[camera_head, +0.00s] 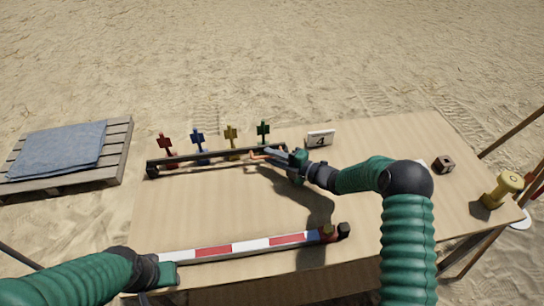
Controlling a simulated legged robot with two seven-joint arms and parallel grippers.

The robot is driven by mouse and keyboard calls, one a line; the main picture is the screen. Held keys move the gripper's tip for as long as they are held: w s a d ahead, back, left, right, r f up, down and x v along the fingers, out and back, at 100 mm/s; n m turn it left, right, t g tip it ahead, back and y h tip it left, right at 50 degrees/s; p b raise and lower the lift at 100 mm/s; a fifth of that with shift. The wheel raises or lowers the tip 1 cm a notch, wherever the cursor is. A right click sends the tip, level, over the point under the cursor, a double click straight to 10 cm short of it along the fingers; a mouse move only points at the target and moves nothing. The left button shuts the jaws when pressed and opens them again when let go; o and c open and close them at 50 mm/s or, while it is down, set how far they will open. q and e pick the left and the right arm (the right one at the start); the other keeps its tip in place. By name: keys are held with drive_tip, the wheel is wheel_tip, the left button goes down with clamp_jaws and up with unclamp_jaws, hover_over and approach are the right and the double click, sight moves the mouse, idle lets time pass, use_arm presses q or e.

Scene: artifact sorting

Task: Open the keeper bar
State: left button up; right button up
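A long dark bar (205,157), which looks like the keeper bar, runs in front of a row of coloured tags near the far edge of the table. The tags are red (168,152), blue (199,147), yellow (231,142) and green (263,133). My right gripper (272,153) is at the bar's right end, its fingers pointing left. A small orange piece shows by its fingertips. Whether the fingers grip anything is too small to tell. My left gripper (168,274) is low at the table's near left edge, its fingers unclear.
A red, white and blue striped scale bar (250,245) lies along the near edge, beside my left gripper. A number 4 card (320,139) stands behind my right gripper. A dark brown cube (443,164) and a yellow weight (502,189) are at right. A pallet (117,150) with grey cloth lies left.

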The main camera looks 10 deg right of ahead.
drive_tip(key=shift+a+r, duration=0.1)
drive_tip(key=shift+a, duration=0.1)
drive_tip(key=shift+c, duration=1.2)
drive_tip(key=shift+a, duration=0.35)
clamp_jaws()
drive_tip(key=shift+s+a+r, duration=0.1)
drive_tip(key=shift+a, duration=0.45)
drive_tip(key=shift+d, duration=0.15)
drive_tip(key=shift+d+f, duration=0.2)
